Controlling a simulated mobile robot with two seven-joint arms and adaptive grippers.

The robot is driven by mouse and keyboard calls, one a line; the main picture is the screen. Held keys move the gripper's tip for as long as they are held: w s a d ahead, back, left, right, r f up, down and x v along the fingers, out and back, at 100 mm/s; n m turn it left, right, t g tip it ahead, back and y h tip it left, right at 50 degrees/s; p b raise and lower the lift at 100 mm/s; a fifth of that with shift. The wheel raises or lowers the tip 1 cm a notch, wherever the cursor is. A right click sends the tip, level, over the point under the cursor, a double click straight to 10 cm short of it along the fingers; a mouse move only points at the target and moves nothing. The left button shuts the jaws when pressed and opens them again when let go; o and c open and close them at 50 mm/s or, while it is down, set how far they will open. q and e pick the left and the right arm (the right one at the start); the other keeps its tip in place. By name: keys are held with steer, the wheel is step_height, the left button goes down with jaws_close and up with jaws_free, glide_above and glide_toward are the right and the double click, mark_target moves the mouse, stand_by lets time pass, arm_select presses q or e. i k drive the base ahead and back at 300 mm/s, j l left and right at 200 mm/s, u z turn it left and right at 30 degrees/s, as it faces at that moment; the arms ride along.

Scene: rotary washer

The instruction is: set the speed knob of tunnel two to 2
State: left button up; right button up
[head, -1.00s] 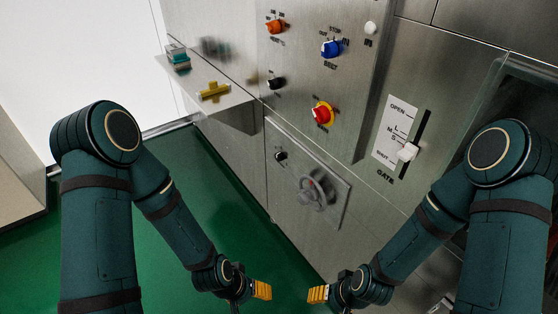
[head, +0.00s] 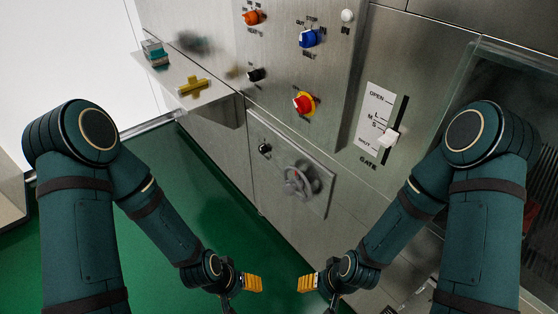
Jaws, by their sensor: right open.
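The steel control panel (head: 275,70) carries an orange knob (head: 251,18), a blue knob (head: 309,38) marked BELT, a black knob (head: 256,74) and a red knob on a yellow ring (head: 304,103). A smaller black knob (head: 265,149) sits on the lower plate. The small lettering is too blurred to tell which knob is the speed knob of tunnel two. My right gripper (head: 307,284) is open and empty, low in front of the machine and apart from every knob. My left gripper (head: 252,284) faces it over the green floor; its opening cannot be made out.
A grey handwheel (head: 300,181) sticks out of the lower plate. A gate slider (head: 389,138) with a white handle is right of the panel. A steel shelf (head: 215,99) at the left bears a yellow cross-shaped piece (head: 194,87) and a teal-topped block (head: 154,52). The green floor (head: 180,180) is clear.

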mark_target(263, 149)
steer(key=i+j+z, duration=0.2)
steer(key=j, duration=0.15)
steer(key=i+j+z, duration=0.2)
steer(key=j, duration=0.15)
steer(key=i+j+z, duration=0.2)
steer(key=j, duration=0.2)
steer(key=i+j+z, duration=0.4)
steer(key=k+j, duration=0.05)
steer(key=k, duration=0.05)
